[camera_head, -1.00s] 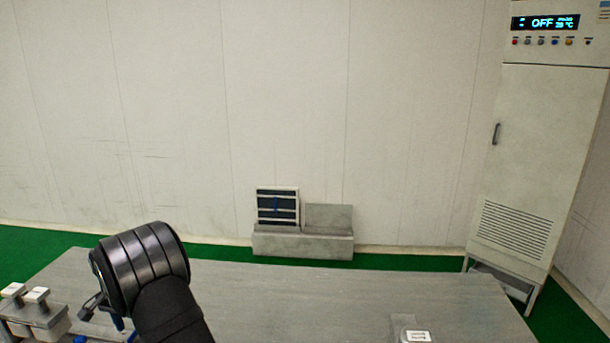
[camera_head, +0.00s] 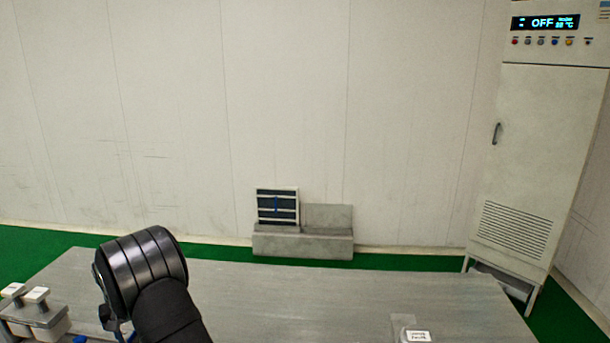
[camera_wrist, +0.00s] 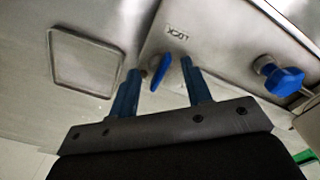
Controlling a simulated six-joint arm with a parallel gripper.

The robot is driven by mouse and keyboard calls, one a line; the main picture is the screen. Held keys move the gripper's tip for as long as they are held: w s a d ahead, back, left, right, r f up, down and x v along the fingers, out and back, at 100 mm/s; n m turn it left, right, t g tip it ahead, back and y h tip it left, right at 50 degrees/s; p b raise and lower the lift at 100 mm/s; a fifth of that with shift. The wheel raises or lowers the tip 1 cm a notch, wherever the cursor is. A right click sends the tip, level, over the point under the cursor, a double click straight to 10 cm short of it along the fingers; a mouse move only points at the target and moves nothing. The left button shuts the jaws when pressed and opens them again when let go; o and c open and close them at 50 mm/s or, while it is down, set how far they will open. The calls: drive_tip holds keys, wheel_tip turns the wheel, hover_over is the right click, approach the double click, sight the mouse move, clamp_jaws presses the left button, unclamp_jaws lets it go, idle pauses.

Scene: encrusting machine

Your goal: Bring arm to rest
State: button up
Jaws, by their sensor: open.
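In the wrist view my gripper (camera_wrist: 162,88) shows two blue fingers set apart, open, with nothing held between them. Beyond the fingertips is a metal panel (camera_wrist: 215,35) marked LOCK, with a small blue knob (camera_wrist: 160,72) seen in the gap between the fingers. I cannot tell whether a finger touches the knob. In the head view my black arm is at the lower left over the table's left part, and the gripper is mostly hidden behind it.
A grey metal table (camera_head: 320,295) spans the front and is largely bare. White containers (camera_head: 40,318) stand at its left edge. A small labelled item (camera_head: 416,336) lies at the front right. A tall cabinet (camera_head: 535,160) reading OFF stands at right. Another blue knob (camera_wrist: 284,80) is on the panel.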

drive_tip(key=n, duration=0.5)
drive_tip(key=shift+n, duration=2.1)
drive_tip(key=shift+m, duration=0.3)
drive_tip(key=m, duration=0.9)
drive_tip(key=shift+m, duration=0.3)
